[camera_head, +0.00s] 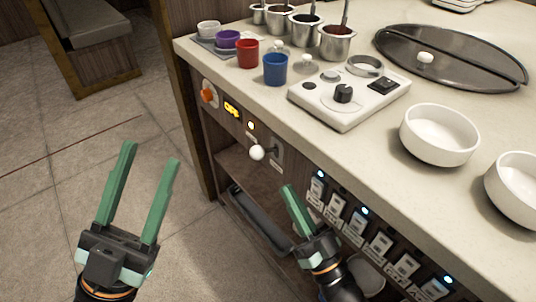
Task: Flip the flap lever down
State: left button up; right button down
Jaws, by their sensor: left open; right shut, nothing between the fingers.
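A lever with a white ball knob (257,153) sticks out to the left from a small plate (277,152) on the counter's front panel. I take it to be the flap lever; its exact tilt is hard to tell. My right gripper (290,190) is below and to the right of the knob, fingers together and empty, apart from the knob in the picture. My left gripper (152,153) is open and empty over the floor at the left, well away from the panel.
An orange knob (208,95) and a lit yellow display (231,109) sit left of the lever. A row of switches (358,222) runs right, close to my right gripper. An open shelf (233,168) is below. Cups, sauce pots and white bowls (438,135) stand on the counter.

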aim_at(257, 159)
jog(key=b+x, duration=0.1)
jog(key=x, duration=0.9)
jog(key=shift+b, duration=0.3)
jog(key=shift+s+a+f+n+g+y, duration=0.1)
jog(key=shift+f+n+g+y, duration=0.3)
jog(key=shift+n, duration=0.35)
jog(key=shift+s+a+f+n+g+y, duration=0.1)
jog(key=shift+f+n+g+y, duration=0.1)
jog(key=shift+n+y, duration=0.45)
jog(key=n, duration=0.1)
jog(key=n+g+y, duration=0.1)
jog(key=shift+a+f+n, duration=0.15)
jog(key=shift+f+n, duration=0.15)
jog(key=shift+f, duration=0.1)
jog(key=shift+s+a+f, duration=0.1)
jog(key=shift+a+f, duration=0.05)
jog(key=shift+f, duration=0.35)
jog(key=shift+f+n+g+y, duration=0.55)
jog(key=shift+f+n+g, duration=0.05)
jog(key=shift+f+n, duration=0.85)
jog(key=shift+f, duration=0.1)
